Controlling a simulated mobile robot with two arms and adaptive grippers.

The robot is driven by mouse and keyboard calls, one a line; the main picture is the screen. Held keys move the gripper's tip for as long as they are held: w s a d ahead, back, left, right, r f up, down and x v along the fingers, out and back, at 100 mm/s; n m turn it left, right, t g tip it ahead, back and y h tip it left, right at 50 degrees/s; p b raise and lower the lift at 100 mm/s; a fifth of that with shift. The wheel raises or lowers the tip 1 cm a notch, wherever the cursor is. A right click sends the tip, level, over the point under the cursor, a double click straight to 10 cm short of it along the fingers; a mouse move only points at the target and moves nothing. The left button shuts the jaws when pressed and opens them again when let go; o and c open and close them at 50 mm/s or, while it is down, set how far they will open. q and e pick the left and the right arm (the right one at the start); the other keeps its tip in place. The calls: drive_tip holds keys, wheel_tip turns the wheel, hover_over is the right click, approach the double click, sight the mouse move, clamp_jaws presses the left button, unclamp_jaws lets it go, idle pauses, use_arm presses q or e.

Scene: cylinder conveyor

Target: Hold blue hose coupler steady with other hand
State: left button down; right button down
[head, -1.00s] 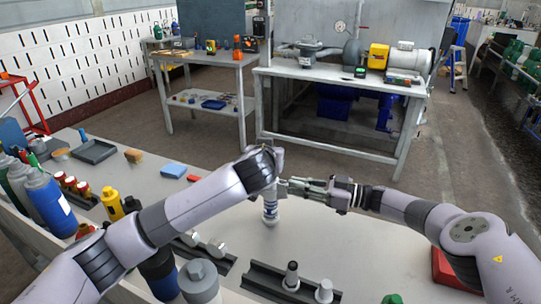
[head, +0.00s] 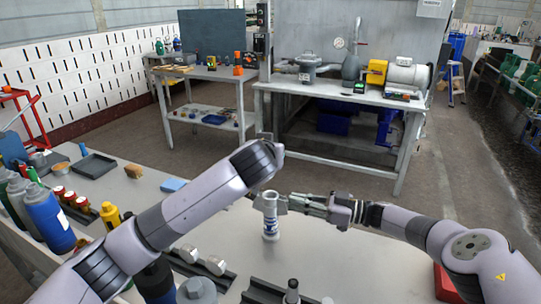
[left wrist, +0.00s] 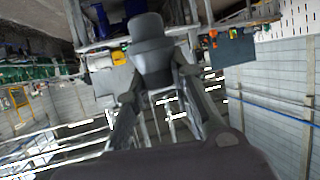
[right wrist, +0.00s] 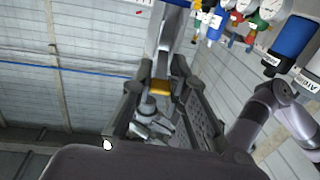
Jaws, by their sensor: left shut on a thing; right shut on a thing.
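My left gripper is mostly hidden behind my left wrist in the head view. In the left wrist view, its fingers (left wrist: 165,95) are shut on a dark grey rounded part (left wrist: 150,50). No clearly blue coupler shows in either gripper.
The front table (head: 350,260) has free room right of the cylinder. Dark rails (head: 265,292) with fittings lie at its near edge. Blue bottles (head: 48,220), a yellow bottle (head: 111,216) and a dark tray (head: 93,164) are left. A bench with a pump (head: 405,76) stands behind.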

use_arm(q)
drive_tip(key=shift+r, duration=0.45)
use_arm(e)
drive_tip(key=c, duration=1.5)
unclamp_jaws()
drive_tip(key=shift+d, duration=0.1)
